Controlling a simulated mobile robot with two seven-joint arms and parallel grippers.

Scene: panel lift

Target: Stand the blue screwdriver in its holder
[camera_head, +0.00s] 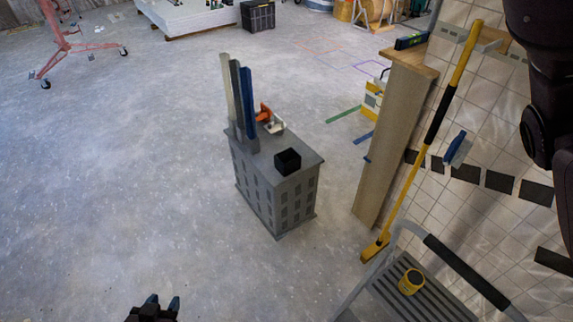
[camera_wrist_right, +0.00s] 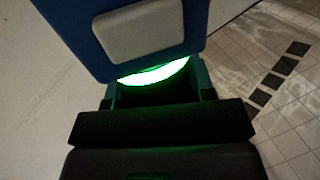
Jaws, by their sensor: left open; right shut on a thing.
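A blue body with a light grey panel, which I take to be the blue screwdriver (camera_wrist_right: 75,22), fills the top of the right wrist view. My right gripper (camera_wrist_right: 157,92) is shut on it, with a bright green glow between the fingers; the grip itself is mostly dark. The right gripper is outside the head view. A small open black box (camera_head: 288,161), which looks like the holder, stands on the grey cabinet (camera_head: 306,168). My left gripper (camera_head: 163,304) is open and empty at the bottom edge of the head view, in front of the cabinet.
Tall bars (camera_head: 247,105) stand at the cabinet's back left, beside an orange-and-white tool (camera_head: 270,121). A yellow-handled broom (camera_head: 433,125) leans by the tiled wall. Floor left of the cabinet is clear.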

